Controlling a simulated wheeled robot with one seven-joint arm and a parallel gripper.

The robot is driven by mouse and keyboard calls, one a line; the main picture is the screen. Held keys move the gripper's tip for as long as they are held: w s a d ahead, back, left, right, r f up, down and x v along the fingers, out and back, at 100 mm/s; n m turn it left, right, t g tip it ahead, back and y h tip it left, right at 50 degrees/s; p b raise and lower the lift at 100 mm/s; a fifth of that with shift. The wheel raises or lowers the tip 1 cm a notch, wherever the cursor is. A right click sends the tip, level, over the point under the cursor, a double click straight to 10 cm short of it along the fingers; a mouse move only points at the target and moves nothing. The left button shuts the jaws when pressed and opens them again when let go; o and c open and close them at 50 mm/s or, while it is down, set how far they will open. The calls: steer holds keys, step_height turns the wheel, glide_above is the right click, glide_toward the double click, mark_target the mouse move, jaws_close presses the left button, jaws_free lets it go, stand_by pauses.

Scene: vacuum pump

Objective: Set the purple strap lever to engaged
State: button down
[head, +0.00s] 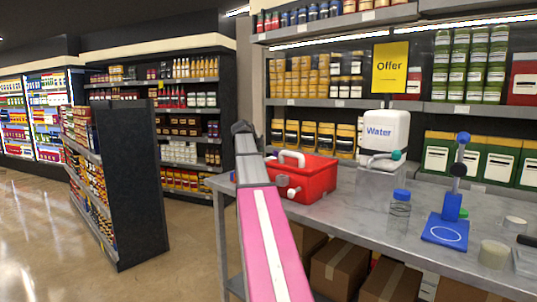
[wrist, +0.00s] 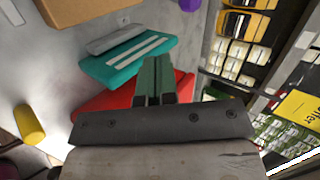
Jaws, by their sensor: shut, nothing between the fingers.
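No strap lever can be made out for certain in either view. In the wrist view a small purple thing (wrist: 190,4) is cut off by the top edge; I cannot tell what it is. My gripper (wrist: 153,62) shows in the wrist view with its two green fingers together and nothing between them. A red body (wrist: 100,101) lies behind the fingers, partly hidden by my gripper. A teal block with white stripes (wrist: 115,66) is just left of the fingertips. In the head view my pink arm link hides part of the counter's left end.
A grey counter (head: 335,200) holds a red box with a white handle (head: 312,180), a Water container (head: 383,133), a bottle (head: 400,212) and a blue stand (head: 445,225). In the wrist view a yellow cylinder (wrist: 30,125) and a cardboard box (wrist: 85,8) are at left. Stocked shelves stand behind.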

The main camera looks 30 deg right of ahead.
mark_target(277, 157)
steer(key=w+d+r+x, duration=0.1)
steer(key=r+x, duration=0.1)
steer(key=x, duration=1)
steer(key=shift+d, duration=0.4)
steer(key=shift+w+d+r, duration=0.1)
steer(key=shift+w+r, duration=0.05)
steer(key=shift+r, duration=0.05)
